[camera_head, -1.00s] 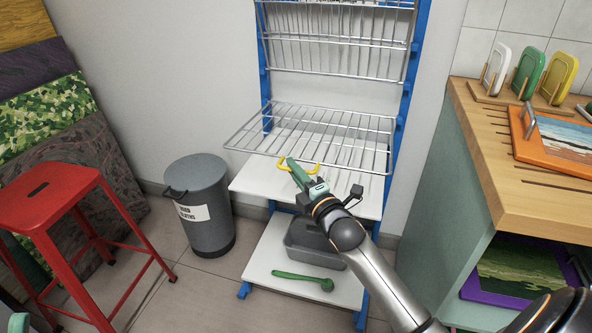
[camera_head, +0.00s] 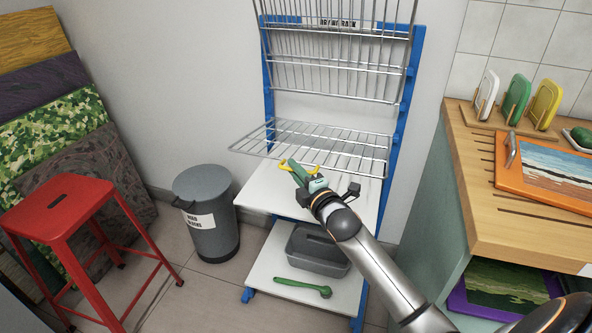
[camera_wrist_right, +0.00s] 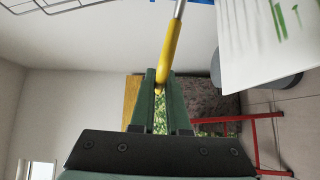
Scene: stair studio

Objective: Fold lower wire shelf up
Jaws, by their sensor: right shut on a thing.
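The lower wire shelf (camera_head: 345,140) juts out from the blue rack (camera_head: 394,130), roughly level with its front edge slightly raised. A yellow handle (camera_head: 313,175) is on its front edge. My right gripper (camera_head: 293,172) is at that front edge, with its green fingers shut on the yellow handle. In the right wrist view the yellow handle (camera_wrist_right: 170,50) runs down between the fingertips (camera_wrist_right: 160,84), and a metal wire goes on above it. My left gripper is not in view.
Upper wire racks (camera_head: 335,75) stand upright above. Below are a white board (camera_head: 260,195), a grey tub (camera_head: 318,255) and a green tool (camera_head: 303,286). A bin (camera_head: 207,215) and red stool (camera_head: 60,205) stand left; a wooden counter (camera_head: 470,190) stands right. Space in front of the upper racks is clear.

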